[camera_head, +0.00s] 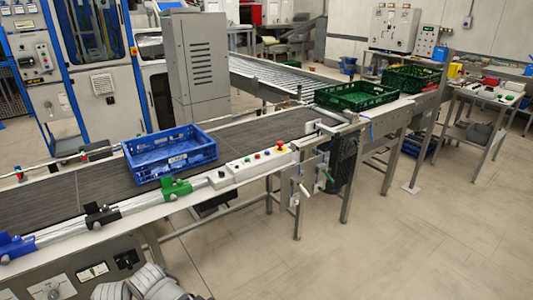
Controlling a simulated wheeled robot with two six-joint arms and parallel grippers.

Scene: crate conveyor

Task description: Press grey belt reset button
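A long pale control box (250,169) with a row of small buttons sits on the near rail of the conveyor belt. A pale grey-white button (221,174) is at its left end. Small coloured buttons, among them red and blue, follow to the right. A red mushroom button (281,147) on a yellow base is at the right end. The buttons are too small to read any labels, so I cannot tell for sure which one is the grey reset.
A blue crate (172,176) stands on the dark belt (95,189) just left of the box. Green crates (356,107) are farther right. Clamps in green (176,189), black and blue line the near rail. A rounded grey object (140,286) is at the bottom edge. The floor at right is clear.

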